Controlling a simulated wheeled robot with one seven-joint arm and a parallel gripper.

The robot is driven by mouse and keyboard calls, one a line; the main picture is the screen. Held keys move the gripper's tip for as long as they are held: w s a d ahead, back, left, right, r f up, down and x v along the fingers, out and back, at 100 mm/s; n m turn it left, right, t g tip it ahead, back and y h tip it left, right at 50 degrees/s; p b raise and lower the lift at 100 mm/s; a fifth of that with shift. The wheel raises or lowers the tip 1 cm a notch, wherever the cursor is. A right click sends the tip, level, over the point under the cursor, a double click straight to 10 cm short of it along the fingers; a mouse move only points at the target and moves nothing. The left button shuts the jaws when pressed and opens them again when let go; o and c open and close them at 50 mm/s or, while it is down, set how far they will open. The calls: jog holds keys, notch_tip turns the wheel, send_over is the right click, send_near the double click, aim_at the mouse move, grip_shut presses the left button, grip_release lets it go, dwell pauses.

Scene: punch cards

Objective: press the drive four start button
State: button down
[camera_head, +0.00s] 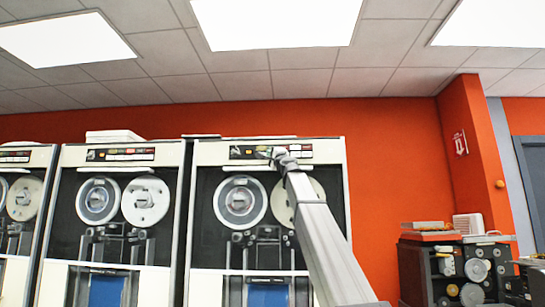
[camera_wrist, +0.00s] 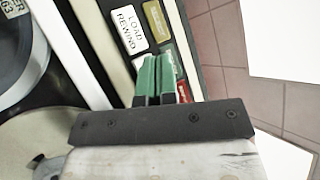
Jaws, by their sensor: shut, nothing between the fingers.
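The rightmost tape drive (camera_head: 339,165) in the head view has a dark control strip (camera_head: 320,151) along its top; no drive number is legible. My gripper (camera_head: 277,153) is at this strip, hiding part of it. In the wrist view, my gripper (camera_wrist: 158,60) has its green fingers shut together, empty, over the button panel. A white LOAD REWIND button (camera_wrist: 128,30) and a gold button (camera_wrist: 155,20) lie beyond the fingertips. A red button (camera_wrist: 182,88) is partly covered beside the fingers. No start label is readable. I cannot tell whether the fingertips touch a button.
Another tape drive (camera_head: 163,163) stands close on the left, with a further one (camera_head: 48,158) at the left edge. A dark cabinet of equipment (camera_head: 417,270) stands at the lower right. Orange wall (camera_head: 395,170) shows right of the drive.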

jog(key=shift+w, duration=0.1)
jog(key=shift+w, duration=0.35)
jog(key=shift+w, duration=0.55)
dwell(0.9)
jog(key=shift+s, duration=1)
jog(key=shift+s+a, duration=0.1)
jog(key=shift+s, duration=2.4)
